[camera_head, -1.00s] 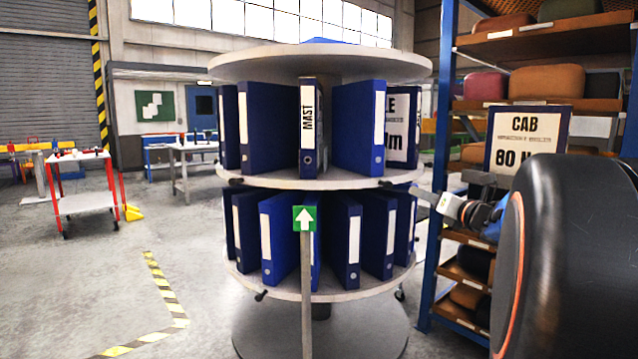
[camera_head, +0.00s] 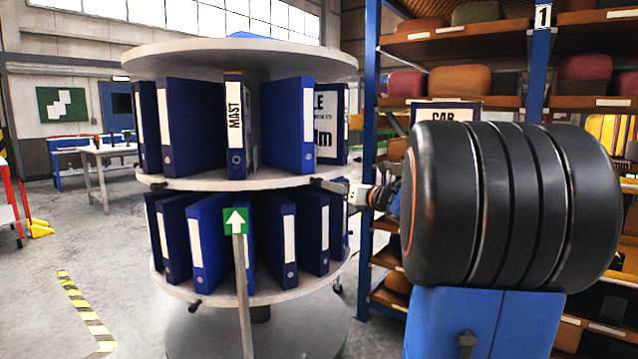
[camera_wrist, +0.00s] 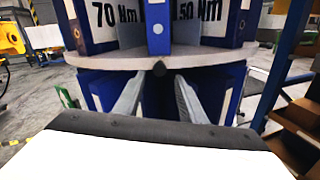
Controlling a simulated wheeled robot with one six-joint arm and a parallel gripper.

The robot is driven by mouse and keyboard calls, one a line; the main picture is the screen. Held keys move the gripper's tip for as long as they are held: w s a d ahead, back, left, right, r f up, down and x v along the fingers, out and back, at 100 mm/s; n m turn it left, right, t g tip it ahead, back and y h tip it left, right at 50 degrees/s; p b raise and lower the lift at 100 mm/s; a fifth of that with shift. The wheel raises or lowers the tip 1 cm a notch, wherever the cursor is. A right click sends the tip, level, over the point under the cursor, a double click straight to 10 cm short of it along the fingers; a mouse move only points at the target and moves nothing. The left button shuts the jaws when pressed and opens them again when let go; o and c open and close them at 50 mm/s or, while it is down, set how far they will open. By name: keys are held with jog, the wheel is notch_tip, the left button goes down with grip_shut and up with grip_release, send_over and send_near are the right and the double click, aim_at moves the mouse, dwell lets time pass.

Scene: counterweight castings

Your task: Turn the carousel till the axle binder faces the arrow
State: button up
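The two-tier carousel (camera_head: 215,62) holds blue binders. The MAST binder (camera_head: 235,120) on the upper tier stands above the green sign with a white arrow (camera_head: 235,220). To its right, a binder cover (camera_head: 325,145) shows letters ending in "LE"; the rest is hidden behind another binder. My gripper (camera_head: 322,185) is at the right rim of the upper tier. In the wrist view its fingers (camera_wrist: 160,88) are apart, one on each side below a black rim knob (camera_wrist: 159,68). Contact with the knob cannot be told.
A blue-framed shelf rack (camera_head: 371,150) stands close on the right, with seats on it. Binder covers reading 70 Nm (camera_wrist: 115,14) and 150 Nm (camera_wrist: 198,12) face the wrist camera. The floor left of the carousel is open, with a yellow-black stripe (camera_head: 85,312).

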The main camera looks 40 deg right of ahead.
aim_at(319, 181)
jog(key=w, duration=0.8)
jog(key=shift+w+a, duration=0.25)
jog(key=shift+w, duration=0.1)
grip_shut()
